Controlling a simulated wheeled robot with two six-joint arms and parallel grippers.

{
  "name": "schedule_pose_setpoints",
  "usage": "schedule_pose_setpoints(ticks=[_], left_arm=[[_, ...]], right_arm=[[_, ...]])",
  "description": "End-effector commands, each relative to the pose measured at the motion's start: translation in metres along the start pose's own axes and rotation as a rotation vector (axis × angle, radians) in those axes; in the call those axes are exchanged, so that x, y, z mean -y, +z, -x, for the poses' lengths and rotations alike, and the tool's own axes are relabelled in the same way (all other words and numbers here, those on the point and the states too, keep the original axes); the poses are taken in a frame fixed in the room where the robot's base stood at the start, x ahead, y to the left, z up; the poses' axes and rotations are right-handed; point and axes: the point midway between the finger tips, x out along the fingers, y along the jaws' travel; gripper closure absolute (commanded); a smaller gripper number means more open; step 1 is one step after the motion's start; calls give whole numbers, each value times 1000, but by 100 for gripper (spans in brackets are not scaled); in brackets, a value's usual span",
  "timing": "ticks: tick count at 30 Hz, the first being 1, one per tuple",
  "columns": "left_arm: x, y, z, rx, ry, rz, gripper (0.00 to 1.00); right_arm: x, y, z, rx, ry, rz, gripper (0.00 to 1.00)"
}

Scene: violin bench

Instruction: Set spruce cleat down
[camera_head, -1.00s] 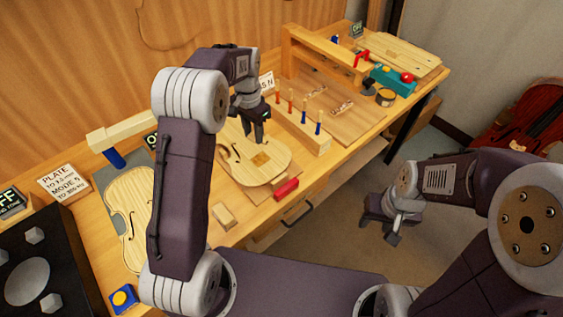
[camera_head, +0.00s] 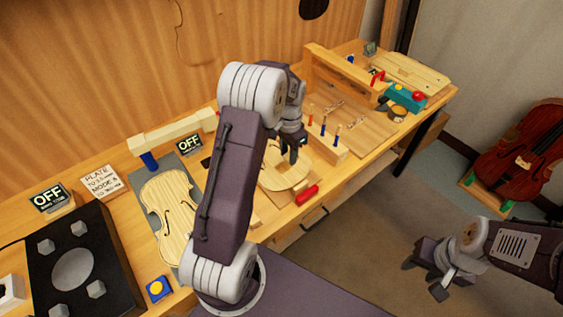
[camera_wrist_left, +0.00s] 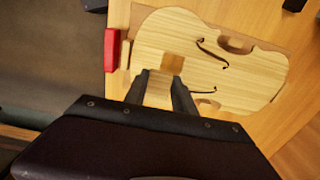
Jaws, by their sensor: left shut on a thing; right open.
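My left gripper (camera_head: 293,155) is over the pale violin plate (camera_head: 283,176) at the middle of the bench. In the left wrist view, the left gripper (camera_wrist_left: 161,88) is shut on a small pale wooden block, the spruce cleat (camera_wrist_left: 158,89), which shows between its fingers. Just beyond the cleat, a darker square patch (camera_wrist_left: 172,63) lies on the violin plate (camera_wrist_left: 215,70). I cannot tell whether the cleat touches the plate. In the head view the cleat is hidden. My right gripper (camera_head: 438,278) is open and empty, out over the floor, away from the bench.
A red block (camera_head: 307,194) sits at the plate's near edge. A rack with upright coloured-handled tools (camera_head: 328,140) stands right of the plate. A second violin plate (camera_head: 165,215) lies on a grey mat to the left. A wooden bridge (camera_head: 340,70) stands farther back.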

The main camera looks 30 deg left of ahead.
Motion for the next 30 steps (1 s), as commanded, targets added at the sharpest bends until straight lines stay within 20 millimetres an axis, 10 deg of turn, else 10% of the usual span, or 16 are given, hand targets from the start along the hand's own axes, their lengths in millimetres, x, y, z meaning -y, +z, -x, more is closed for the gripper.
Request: schedule_pose_setpoints(ticks=[28, 29, 30], left_arm=[[22, 16, -61, 0, 0, -1, 100], [22, 15, -60, 0, 0, -1, 60], [22, 15, -60, 0, 0, -1, 49]], right_arm=[[0, -1, 7, 0, 0, 0, 55], [0, -1, 8, 0, 0, 0, 55], [0, -1, 8, 0, 0, 0, 55]])
